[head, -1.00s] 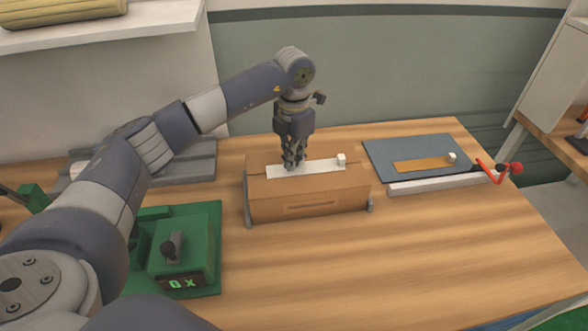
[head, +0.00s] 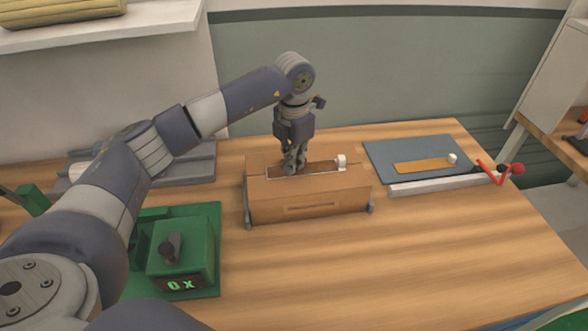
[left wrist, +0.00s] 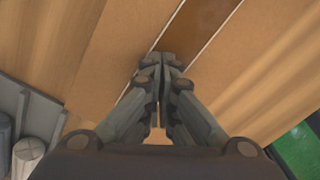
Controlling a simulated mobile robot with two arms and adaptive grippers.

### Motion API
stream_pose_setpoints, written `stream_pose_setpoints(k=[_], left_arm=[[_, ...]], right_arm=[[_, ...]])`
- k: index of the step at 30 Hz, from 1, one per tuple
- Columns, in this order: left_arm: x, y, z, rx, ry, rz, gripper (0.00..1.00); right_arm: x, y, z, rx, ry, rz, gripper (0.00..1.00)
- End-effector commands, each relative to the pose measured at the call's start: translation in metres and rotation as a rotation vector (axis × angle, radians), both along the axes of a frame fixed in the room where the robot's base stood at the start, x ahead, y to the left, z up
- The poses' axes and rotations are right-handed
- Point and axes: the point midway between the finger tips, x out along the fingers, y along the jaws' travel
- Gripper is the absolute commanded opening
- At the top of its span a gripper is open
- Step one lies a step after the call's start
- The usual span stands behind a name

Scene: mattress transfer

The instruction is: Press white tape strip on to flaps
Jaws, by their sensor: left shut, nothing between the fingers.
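A brown cardboard box (head: 310,205) stands on the table with its top flaps closed. Along the top seam lies a tape strip (head: 318,169), now dark brown with thin white edges, and a small white block (head: 341,161) sits at its right end. The strip also shows in the left wrist view (left wrist: 205,28). My left gripper (head: 291,169) points straight down with its fingers together and empty. My right gripper is not in view.
Grey brackets hold the box's ends. To the right, a blue-grey mat (head: 385,149) carries an orange-brown strip (head: 425,166) with a white block, beside a pale bar (head: 445,183) and a red-handled tool. A green device (head: 182,255) stands front left. The front right table is clear.

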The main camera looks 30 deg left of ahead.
Motion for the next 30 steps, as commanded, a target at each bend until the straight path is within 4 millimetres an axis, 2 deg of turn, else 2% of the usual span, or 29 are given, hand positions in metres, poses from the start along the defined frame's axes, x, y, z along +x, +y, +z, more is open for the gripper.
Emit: stream_pose_setpoints(k=[11, 30], left_arm=[[-0.001, 0.000, 0.001, 0.001, 0.004, -0.001, 0.00], [0.000, 0.000, 0.053, 0.000, 0.001, 0.000, 0.00]], right_arm=[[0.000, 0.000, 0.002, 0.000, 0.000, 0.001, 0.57], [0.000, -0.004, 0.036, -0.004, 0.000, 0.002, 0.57]])
